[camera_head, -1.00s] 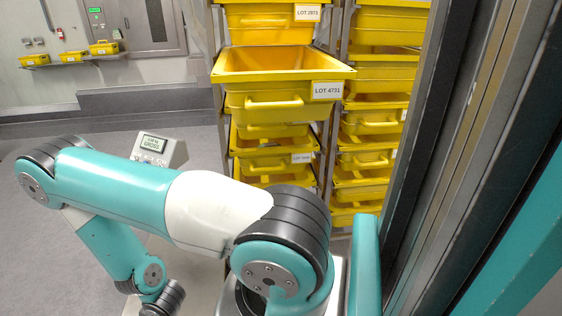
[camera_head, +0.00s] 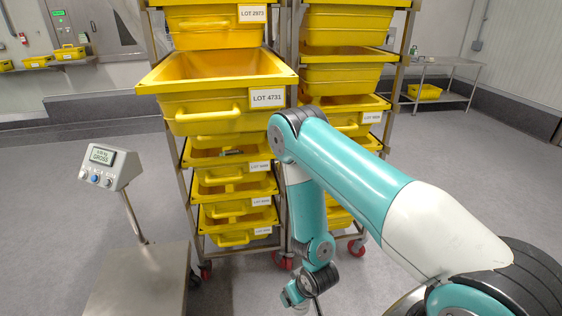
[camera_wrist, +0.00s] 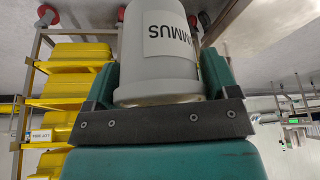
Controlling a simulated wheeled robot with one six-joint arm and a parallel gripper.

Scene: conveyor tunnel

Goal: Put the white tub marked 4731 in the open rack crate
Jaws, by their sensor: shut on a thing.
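My gripper (camera_wrist: 158,82) is shut on a pale grey-white tub (camera_wrist: 160,75). Its dark fingers press on both sides of the tub. A white label on the tub shows large letters upside down, partly cut off; no number is readable. The tub is not visible in the head view, where my forearm hangs low in front of the rack. The open rack crate (camera_head: 182,103) is yellow, marked LOT 4731, and pulled out of the left rack at upper middle height. Its inside looks empty where visible. The crate is above and left of my lowered wrist.
Yellow crate LOT 2973 (camera_head: 212,28) sits just above the open crate. More yellow crates fill both racks, on red casters. A weighing scale with a display (camera_head: 105,165) stands at left. A steel table (camera_head: 440,95) is at back right. Floor is free right of the racks.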

